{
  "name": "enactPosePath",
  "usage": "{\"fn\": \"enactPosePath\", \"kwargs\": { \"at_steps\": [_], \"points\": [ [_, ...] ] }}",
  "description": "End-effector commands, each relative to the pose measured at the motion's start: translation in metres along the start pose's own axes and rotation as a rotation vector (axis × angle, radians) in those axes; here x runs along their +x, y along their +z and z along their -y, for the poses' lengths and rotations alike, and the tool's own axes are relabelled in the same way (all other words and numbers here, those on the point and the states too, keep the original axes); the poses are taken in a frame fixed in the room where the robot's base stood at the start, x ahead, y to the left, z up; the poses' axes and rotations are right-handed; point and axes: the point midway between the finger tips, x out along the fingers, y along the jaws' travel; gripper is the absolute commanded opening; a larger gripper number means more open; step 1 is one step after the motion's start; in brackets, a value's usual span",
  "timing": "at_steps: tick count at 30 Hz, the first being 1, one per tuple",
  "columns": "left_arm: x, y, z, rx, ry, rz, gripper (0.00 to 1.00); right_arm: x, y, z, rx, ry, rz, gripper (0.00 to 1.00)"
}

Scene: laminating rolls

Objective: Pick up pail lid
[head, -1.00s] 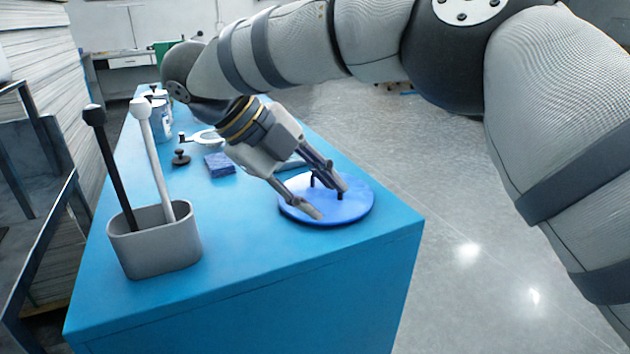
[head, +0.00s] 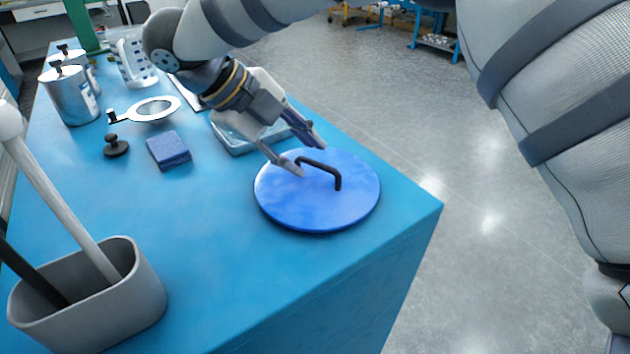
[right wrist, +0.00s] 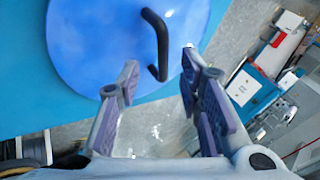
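The pail lid (head: 318,208) is a round blue disc with a black bar handle (head: 326,168). It lies flat on the blue table near its right corner. My right gripper (head: 308,155) is open and empty at the lid's far side, with its fingertips close to one end of the handle. In the right wrist view the two fingers (right wrist: 160,82) are spread apart, and the lid (right wrist: 100,40) and its handle (right wrist: 158,45) show beyond them. I cannot tell whether a fingertip touches the lid. My left gripper is not in view.
A grey bin (head: 95,300) with two long handles stands at the front left. A blue block (head: 169,150), a black knob (head: 115,147), a white ring-shaped tool (head: 152,109), a clear tray (head: 235,138) and metal cans (head: 70,97) lie farther back. The table's right edge is close to the lid.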

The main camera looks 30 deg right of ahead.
Motion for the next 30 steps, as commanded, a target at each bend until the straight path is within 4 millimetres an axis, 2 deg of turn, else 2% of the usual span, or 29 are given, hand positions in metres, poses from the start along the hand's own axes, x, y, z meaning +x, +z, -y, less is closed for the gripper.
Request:
{"fn": "enactPosePath", "kwargs": {
  "at_steps": [1,6,13,17,18,30],
  "points": [
    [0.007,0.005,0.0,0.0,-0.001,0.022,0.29,0.016,0.002,-0.001,-0.006,0.005,-0.01,0.34],
    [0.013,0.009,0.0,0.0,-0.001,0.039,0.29,0.038,0.001,0.001,-0.005,0.002,-0.006,0.34],
    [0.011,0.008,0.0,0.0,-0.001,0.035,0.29,0.036,0.0,0.003,-0.001,0.0,-0.001,0.31],
    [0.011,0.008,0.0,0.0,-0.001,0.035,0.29,0.036,0.0,0.003,-0.001,0.0,-0.001,0.02],
    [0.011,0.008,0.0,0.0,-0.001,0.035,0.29,0.036,0.0,0.003,-0.001,0.0,-0.001,0.0],
    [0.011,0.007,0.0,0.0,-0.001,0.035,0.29,0.035,0.0,0.003,-0.001,0.002,0.0,0.0]
  ]
}}
